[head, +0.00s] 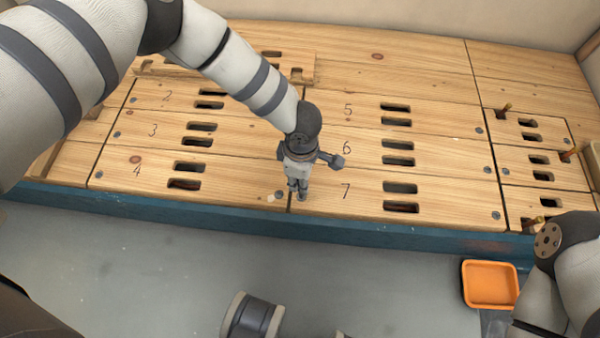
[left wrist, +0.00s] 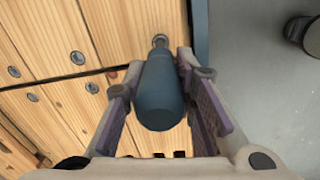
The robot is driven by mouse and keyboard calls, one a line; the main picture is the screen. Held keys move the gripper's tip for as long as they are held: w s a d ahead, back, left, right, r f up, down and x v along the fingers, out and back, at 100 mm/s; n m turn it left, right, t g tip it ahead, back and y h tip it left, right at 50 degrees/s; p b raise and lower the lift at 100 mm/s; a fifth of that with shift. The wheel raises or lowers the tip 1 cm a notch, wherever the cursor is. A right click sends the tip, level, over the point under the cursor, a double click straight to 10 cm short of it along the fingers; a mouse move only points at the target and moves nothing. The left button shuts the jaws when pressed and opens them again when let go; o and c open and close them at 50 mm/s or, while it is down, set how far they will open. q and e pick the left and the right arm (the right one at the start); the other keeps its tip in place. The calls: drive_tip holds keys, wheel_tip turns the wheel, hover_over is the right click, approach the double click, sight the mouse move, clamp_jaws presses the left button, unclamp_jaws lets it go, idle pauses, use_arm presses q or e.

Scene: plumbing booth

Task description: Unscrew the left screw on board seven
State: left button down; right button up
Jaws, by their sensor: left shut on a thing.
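Board seven (head: 450,209) is the front plank right of the long seam, with a written 7 and dark slots. My left gripper (head: 299,192) points down over its left end in the head view. In the left wrist view the left gripper (left wrist: 162,95) is shut on a dark blue tool, like a screwdriver handle (left wrist: 160,95). The tool's far end is at a grey screw (left wrist: 160,40), which is the left screw. The gripper mostly hides this screw in the head view. I cannot tell whether tool and screw touch. My right gripper is out of view.
The right screw (head: 496,215) of board seven and board four's right screw (head: 279,194) are in place. The blue front edge (head: 380,236) borders the grey floor. An orange tray (head: 490,285) lies at lower right, and several brownish pegs stand upright among the right boards.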

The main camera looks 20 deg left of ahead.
use_arm(q)
drive_tip(key=n+p, duration=0.1)
drive_tip(key=n, duration=0.2)
drive_tip(key=shift+r+n, duration=0.15)
drive_tip(key=shift+n, duration=0.15)
drive_tip(key=shift+f, duration=0.2)
drive_tip(key=shift+s+f+m+b, duration=0.1)
drive_tip(key=shift+m+b, duration=0.4)
drive_tip(key=shift+b, duration=0.05)
wheel_tip(320, 180, up, 8)
drive_tip(key=p, duration=0.5)
drive_tip(key=shift+r+p, duration=0.25)
drive_tip(key=shift+p, duration=0.05)
drive_tip(key=shift+f, duration=0.1)
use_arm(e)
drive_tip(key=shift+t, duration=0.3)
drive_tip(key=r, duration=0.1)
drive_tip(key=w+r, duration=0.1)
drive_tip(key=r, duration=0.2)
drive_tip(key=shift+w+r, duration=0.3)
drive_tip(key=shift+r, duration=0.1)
